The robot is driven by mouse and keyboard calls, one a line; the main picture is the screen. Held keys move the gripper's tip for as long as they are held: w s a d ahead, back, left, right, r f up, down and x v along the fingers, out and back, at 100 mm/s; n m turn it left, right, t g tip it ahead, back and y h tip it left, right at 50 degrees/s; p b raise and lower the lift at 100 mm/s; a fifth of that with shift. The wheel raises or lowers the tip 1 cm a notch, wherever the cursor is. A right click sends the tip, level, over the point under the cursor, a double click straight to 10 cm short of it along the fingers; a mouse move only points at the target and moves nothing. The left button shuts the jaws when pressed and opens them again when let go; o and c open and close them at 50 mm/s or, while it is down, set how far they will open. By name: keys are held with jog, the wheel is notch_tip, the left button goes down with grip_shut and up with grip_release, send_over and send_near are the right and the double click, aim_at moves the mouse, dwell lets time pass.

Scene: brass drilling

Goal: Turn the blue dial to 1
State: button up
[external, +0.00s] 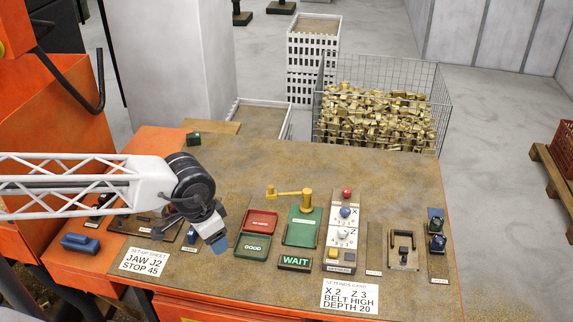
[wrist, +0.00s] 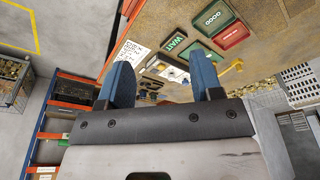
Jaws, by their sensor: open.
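The blue dial (external: 345,212) sits on a white upright panel right of the middle of the bench, in the external view. A white dial (external: 342,235) is below it and a red knob (external: 347,193) above it. The blue dial's pointer and marks are too small to read. My gripper (external: 219,244) is above the bench's left part, well left of the dial panel, with its blue fingers pointing down. In the wrist view my gripper (wrist: 163,80) has its two blue fingers apart, with nothing between them. The panel shows small there, partly behind the fingers.
Green and red trays (external: 258,232) and a green block with a yellow handle (external: 303,226) lie between my gripper and the panel. A lit WAIT sign (external: 295,262) is in front. A latch (external: 403,248) stands right.

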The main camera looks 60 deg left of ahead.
jog(key=w, duration=1.2)
jog(key=n+g, duration=0.2)
jog(key=n, duration=0.1)
send_over(345, 210)
jog(key=f, duration=1.4)
jog(key=shift+s+f, duration=0.1)
jog(key=shift+s, duration=0.15)
jog(key=shift+w+f, duration=0.3)
jog(key=shift+f, duration=3.9)
jog(key=c, duration=0.9)
jog(key=shift+c, duration=0.2)
